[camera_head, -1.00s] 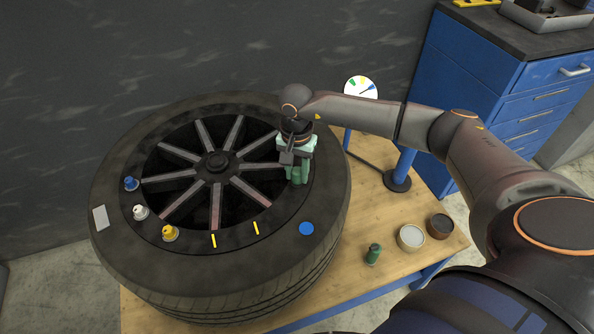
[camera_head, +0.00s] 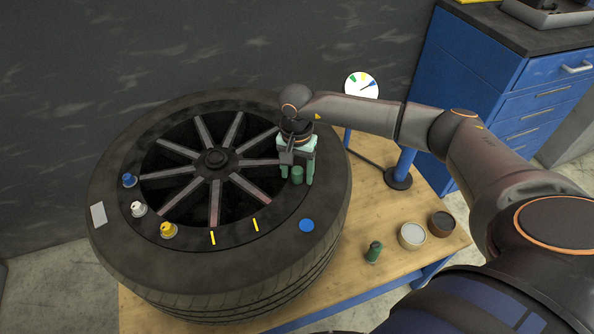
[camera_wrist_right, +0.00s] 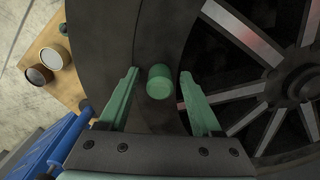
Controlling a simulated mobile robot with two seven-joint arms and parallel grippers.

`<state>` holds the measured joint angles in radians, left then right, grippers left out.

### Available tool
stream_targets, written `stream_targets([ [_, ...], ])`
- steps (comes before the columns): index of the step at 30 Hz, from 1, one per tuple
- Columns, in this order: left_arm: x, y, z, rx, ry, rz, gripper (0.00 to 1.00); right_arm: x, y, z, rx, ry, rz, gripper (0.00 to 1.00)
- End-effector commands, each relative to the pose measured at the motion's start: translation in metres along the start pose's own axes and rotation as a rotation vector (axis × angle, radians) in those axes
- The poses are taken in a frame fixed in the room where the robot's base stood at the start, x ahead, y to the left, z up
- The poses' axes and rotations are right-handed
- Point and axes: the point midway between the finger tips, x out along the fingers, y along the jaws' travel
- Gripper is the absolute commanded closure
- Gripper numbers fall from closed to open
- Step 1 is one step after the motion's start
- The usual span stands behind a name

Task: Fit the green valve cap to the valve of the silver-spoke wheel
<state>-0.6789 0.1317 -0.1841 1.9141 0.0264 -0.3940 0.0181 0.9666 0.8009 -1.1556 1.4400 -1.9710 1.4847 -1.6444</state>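The silver-spoke wheel (camera_head: 237,270) lies flat on the wooden table. The green valve cap (camera_head: 297,174) stands on the right part of its rim ring; it also shows in the right wrist view (camera_wrist_right: 160,82). My right gripper (camera_head: 297,177) is open around the cap, one finger on each side, with gaps between fingers and cap in the wrist view. Whatever is under the cap, including the valve, is hidden. My left gripper is not in view.
Blue (camera_head: 129,181), white (camera_head: 138,209) and yellow (camera_head: 168,230) caps stand on the wheel's left side. A green bottle-like item (camera_head: 373,252) and two round tins (camera_head: 411,237) stand on the table (camera_head: 340,281) to the right. A gauge (camera_head: 361,87) on a blue stand rises behind.

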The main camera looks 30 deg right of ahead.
Motion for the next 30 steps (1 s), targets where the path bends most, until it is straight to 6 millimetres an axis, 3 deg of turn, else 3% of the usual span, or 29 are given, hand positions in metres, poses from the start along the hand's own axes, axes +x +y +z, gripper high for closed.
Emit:
stream_targets([
  [12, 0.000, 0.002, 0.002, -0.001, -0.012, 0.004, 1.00, -0.001, 0.000, 0.000, 0.000, 0.000, -0.001, 0.30],
  [24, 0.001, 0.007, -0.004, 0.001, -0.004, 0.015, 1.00, -0.087, -0.001, -0.001, 0.001, 0.003, -0.005, 0.30],
  [30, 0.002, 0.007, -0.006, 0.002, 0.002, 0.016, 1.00, -0.116, -0.001, 0.000, 0.000, 0.001, -0.002, 0.30],
])
